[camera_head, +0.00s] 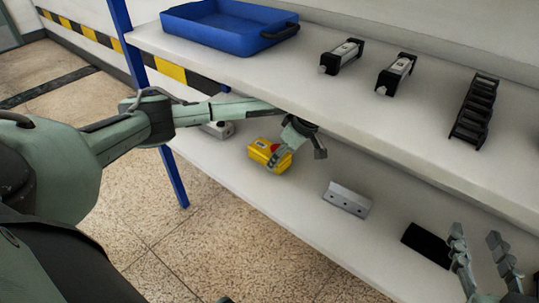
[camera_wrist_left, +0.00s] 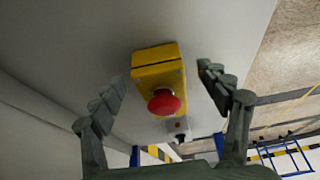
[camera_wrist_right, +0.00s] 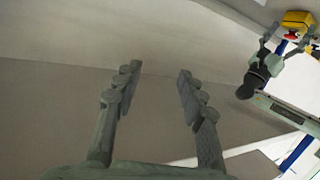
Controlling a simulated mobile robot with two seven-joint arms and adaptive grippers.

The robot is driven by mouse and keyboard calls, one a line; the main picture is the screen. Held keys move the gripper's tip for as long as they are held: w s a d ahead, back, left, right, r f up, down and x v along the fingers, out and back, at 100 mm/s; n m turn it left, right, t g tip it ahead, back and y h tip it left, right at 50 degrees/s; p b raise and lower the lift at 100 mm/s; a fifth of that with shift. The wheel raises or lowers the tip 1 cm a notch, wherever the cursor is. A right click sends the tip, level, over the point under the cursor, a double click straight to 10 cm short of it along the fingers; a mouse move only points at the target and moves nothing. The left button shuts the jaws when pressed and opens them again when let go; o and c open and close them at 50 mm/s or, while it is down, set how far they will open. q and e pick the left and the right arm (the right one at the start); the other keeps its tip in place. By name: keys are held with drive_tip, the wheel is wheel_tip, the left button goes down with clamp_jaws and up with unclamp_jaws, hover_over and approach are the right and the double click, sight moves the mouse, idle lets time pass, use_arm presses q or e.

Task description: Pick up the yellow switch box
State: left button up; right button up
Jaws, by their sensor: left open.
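The yellow switch box (camera_head: 262,151) with its red button lies on the lower white shelf, partly covered by a finger of my left gripper (camera_head: 299,157). In the left wrist view the box (camera_wrist_left: 157,72) sits between the spread fingers of my left gripper (camera_wrist_left: 162,80), with a gap on both sides. The box (camera_wrist_right: 299,20) also shows at the top right of the right wrist view. My right gripper (camera_head: 476,233) is open and empty, above the right part of the lower shelf. Its spread fingers also show in the right wrist view (camera_wrist_right: 156,85).
The upper shelf (camera_head: 330,90) overhangs the lower one and runs close to my left wrist. It holds a blue tray (camera_head: 215,30), two black-and-grey devices and a black rack (camera_head: 475,108). A grey bracket (camera_head: 347,199), a black plate (camera_head: 428,243) and a grey box (camera_head: 217,129) lie on the lower shelf.

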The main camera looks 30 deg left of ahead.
sight(269, 149)
use_arm(q)
drive_tip(key=a, duration=0.4)
drive_tip(key=shift+w+a, duration=0.3)
drive_tip(key=shift+a, duration=0.1)
drive_tip(key=shift+a+f, duration=0.25)
drive_tip(key=shift+f, duration=0.3)
drive_tip(key=shift+c, duration=0.6)
drive_tip(key=c, duration=1.2)
drive_tip(key=shift+c, duration=0.5)
drive_tip(key=shift+r, duration=0.1)
